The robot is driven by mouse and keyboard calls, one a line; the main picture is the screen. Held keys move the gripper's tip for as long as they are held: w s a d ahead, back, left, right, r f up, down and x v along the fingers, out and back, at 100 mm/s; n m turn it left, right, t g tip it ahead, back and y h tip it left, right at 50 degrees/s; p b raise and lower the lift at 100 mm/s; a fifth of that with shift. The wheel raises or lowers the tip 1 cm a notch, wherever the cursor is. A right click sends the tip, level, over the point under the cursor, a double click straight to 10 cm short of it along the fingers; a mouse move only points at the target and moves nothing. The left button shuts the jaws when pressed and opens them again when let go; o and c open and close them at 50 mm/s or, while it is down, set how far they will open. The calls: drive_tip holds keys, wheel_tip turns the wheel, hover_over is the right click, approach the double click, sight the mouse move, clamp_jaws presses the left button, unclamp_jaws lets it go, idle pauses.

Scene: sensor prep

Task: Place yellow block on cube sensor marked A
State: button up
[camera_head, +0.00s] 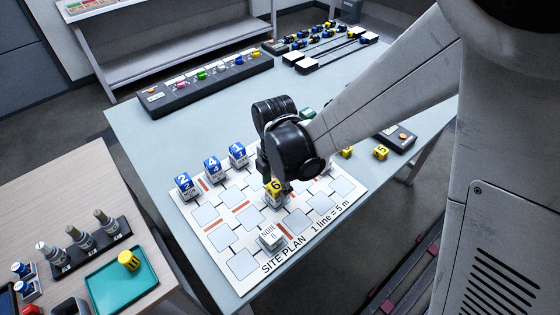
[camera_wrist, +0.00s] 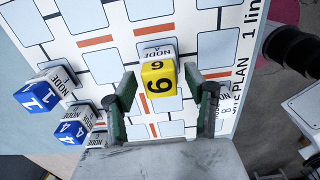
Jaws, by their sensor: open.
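A yellow block (camera_head: 275,186) marked 6 sits on top of a white node cube (camera_head: 274,201) on the site plan board (camera_head: 240,266). In the wrist view the yellow block (camera_wrist: 159,82) covers part of the white cube (camera_wrist: 153,52); NODE reads on the cube, and its letter looks like A but is small. My gripper (camera_head: 267,179) is over the block. In the wrist view its two fingers (camera_wrist: 161,76) are open, one on each side of the block, with gaps visible.
Blue-topped cubes 2 (camera_head: 184,186), 4 (camera_head: 212,167) and 1 (camera_head: 238,154) stand along the board's left edge. A bare node cube (camera_head: 271,238) is near the front. Yellow block 5 (camera_head: 380,153) lies right of the board. A long black rack (camera_head: 205,85) stands behind.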

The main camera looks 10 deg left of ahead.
sight(276, 186)
drive_tip(key=shift+r, duration=0.1)
wheel_tip(276, 186, up, 11)
drive_tip(key=p, duration=0.2)
drive_tip(key=d+r+m+t, duration=0.1)
drive_tip(key=d+r+m, duration=0.5)
drive_tip(key=d, duration=0.2)
drive_tip(key=s+d+r+m+t, duration=0.2)
drive_tip(key=s+d+m+t, duration=0.1)
drive_tip(key=d+m, duration=0.7)
drive_tip(key=s+d+r+m+t, duration=0.3)
drive_tip(key=s+d+m, duration=0.3)
drive_tip(key=d+m, duration=0.4)
drive_tip(key=shift+r+m, duration=0.15)
drive_tip(key=shift+m, duration=0.65)
